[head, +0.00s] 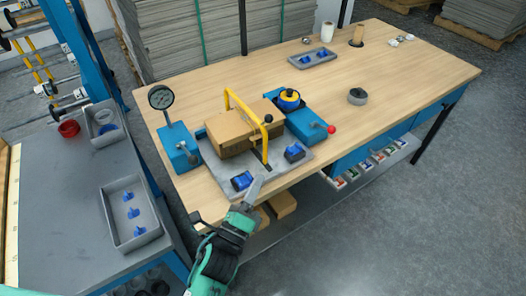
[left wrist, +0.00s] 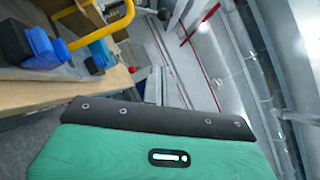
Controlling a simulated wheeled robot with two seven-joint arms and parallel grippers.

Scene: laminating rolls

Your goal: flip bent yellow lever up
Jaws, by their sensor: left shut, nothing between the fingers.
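The bent yellow lever (head: 246,110) arches over a brown cardboard box (head: 231,131) on a grey plate, with a black knob at its near upper corner and its near leg running down to the plate. A yellow curved bar, which looks like the lever, shows at the top of the left wrist view (left wrist: 112,26). My left gripper (head: 257,187) is shut and empty at the plate's near edge, below the lever's near leg in the head view. A gap shows between them. Its fingertips are out of sight in the left wrist view. My right gripper is not in view.
Blue blocks (head: 242,181) (head: 294,153) sit on the plate's near side. A blue gauge stand (head: 179,148) is left; a blue device with a red knob (head: 331,129) is right. A grey tray (head: 312,59) lies behind. The table's right side is mostly clear.

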